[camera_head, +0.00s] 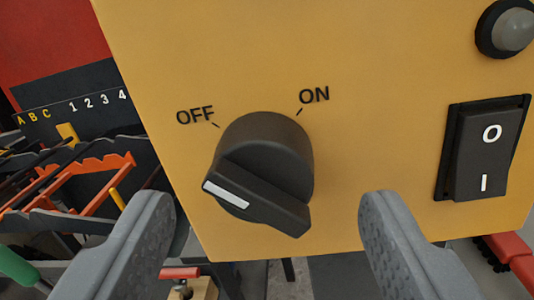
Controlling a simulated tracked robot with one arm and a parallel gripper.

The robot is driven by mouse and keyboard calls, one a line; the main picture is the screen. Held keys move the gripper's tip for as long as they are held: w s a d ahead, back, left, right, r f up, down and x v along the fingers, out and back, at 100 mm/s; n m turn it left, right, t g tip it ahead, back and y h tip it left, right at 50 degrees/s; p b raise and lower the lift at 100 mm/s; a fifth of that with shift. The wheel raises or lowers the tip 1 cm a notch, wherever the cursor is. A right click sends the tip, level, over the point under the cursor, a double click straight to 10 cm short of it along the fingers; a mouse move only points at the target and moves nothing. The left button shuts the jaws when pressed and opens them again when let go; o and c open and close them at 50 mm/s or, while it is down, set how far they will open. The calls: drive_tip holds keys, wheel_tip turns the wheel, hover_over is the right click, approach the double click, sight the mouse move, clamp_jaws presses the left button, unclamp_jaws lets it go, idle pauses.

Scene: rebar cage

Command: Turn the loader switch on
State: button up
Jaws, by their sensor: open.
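A black rotary knob (262,158) is on the front of a yellow control box (370,60). OFF is printed at its upper left and ON at its upper right, each with a short tick. The white mark (227,193) on the knob's raised bar is at the bar's left end, on the OFF side. My gripper (266,202) is open, one finger on each side of the knob in the picture, with visible gaps. Contact with the knob does not show. No label naming the loader is visible.
A black rocker switch (483,150) marked O and I is to the right, below a grey round lamp (513,30). Left of the box are a dark panel (75,100) with letters and numbers, and orange toothed racks (90,175). A red part (512,255) is at lower right.

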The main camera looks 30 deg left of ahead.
sight(262, 179)
drive_tip(key=shift+x, duration=0.8)
drive_tip(key=shift+w+a, duration=0.2)
drive_tip(key=shift+w, duration=0.3)
